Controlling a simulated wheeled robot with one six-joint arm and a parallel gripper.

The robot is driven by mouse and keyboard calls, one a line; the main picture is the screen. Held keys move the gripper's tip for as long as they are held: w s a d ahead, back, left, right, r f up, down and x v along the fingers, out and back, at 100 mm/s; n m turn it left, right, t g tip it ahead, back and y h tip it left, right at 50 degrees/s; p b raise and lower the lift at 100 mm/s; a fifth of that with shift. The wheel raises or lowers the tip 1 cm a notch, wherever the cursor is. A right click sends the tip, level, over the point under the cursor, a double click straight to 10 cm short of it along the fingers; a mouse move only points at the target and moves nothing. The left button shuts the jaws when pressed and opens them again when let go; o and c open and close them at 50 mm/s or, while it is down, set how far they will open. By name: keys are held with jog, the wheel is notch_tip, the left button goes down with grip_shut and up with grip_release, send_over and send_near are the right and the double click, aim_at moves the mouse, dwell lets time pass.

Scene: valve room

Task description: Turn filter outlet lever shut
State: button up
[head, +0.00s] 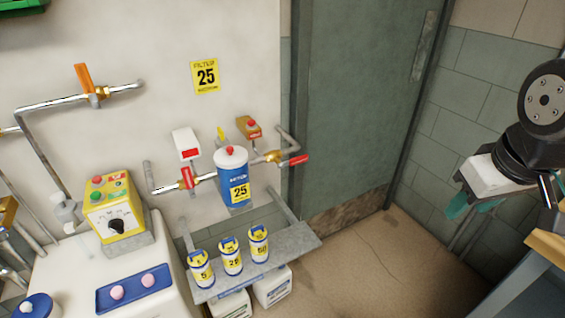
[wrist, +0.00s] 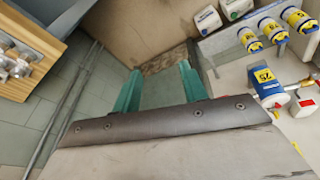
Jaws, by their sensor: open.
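The blue filter canister (head: 231,172) with a yellow 25 label hangs on the wall pipe. A red lever (head: 297,161) on its right lies roughly along the pipe, by a brass valve (head: 273,156). Another red lever (head: 187,178) on its left stands across its pipe. I cannot tell from markings which one is the outlet. My gripper (head: 474,208) is open and empty at the far right, well apart from both levers. Its teal fingers also show in the wrist view (wrist: 160,88), spread with nothing between them. The canister shows there at right (wrist: 268,85).
An orange lever (head: 83,77) stands on the upper left pipe. A shelf (head: 290,252) below the filter holds three labelled cartridges (head: 231,256). A yellow control box (head: 110,205) sits at left. The door (head: 355,110) and open floor (head: 370,270) lie between my gripper and the filter.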

jog(key=w+a+f+n+t, duration=0.2)
jog(key=w+n, duration=0.1)
jog(key=w, duration=0.5)
jog(key=w+a+f+n+t, duration=0.2)
jog(key=w+n, duration=0.1)
jog(key=w, duration=0.5)
jog(key=n+t+y, duration=0.6)
jog(key=n, duration=0.5)
send_near(301, 161)
jog(key=w+d+r, duration=0.3)
jog(key=w+d, duration=0.1)
jog(key=d, duration=0.2)
jog(key=a+f+n+t+y, duration=0.2)
jog(key=a+f+n+y, duration=0.2)
jog(key=a+f+n, duration=0.15)
jog(key=x, duration=0.4)
jog(key=a+x, duration=0.1)
jog(key=x, duration=0.2)
jog(key=shift+s+f, duration=0.25)
jog(key=shift+s, duration=0.05)
grip_shut()
